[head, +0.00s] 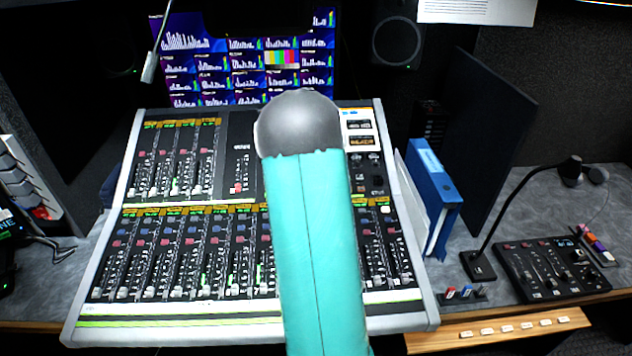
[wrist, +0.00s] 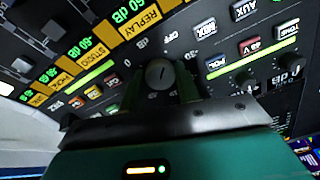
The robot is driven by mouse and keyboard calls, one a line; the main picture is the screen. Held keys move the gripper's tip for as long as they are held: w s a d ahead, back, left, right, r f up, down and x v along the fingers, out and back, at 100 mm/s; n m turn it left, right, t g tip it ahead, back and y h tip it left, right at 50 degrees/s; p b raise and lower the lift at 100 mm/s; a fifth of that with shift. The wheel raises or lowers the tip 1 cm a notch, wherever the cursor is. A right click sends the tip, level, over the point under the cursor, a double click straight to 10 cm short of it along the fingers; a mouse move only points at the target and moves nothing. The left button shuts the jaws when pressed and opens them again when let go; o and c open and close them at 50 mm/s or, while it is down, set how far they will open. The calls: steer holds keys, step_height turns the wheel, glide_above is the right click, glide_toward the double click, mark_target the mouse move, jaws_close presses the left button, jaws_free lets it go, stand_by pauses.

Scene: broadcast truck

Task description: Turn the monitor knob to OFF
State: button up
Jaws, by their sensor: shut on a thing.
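In the wrist view, a round grey knob (wrist: 158,72) stands on the dark console panel with small white markings around it. A short dark mark shows on its cap; I cannot tell exactly which marking it points to. My gripper (wrist: 166,82) is shut on this knob, with a finger on either side of it. In the head view, my teal arm reaches over the mixing console (head: 100,290) and hides both my gripper and the knob.
Screens (head: 190,60) stand behind the console. A blue binder (head: 433,190) and a gooseneck microphone (head: 515,205) stand to its right.

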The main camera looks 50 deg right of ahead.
steer(key=o, duration=1)
steer(key=shift+c, duration=0.2)
steer(key=shift+r, duration=0.1)
steer(key=v, duration=1.3)
steer(key=shift+a+r, duration=0.2)
steer(key=shift+r, duration=0.05)
steer(key=shift+s, duration=0.1)
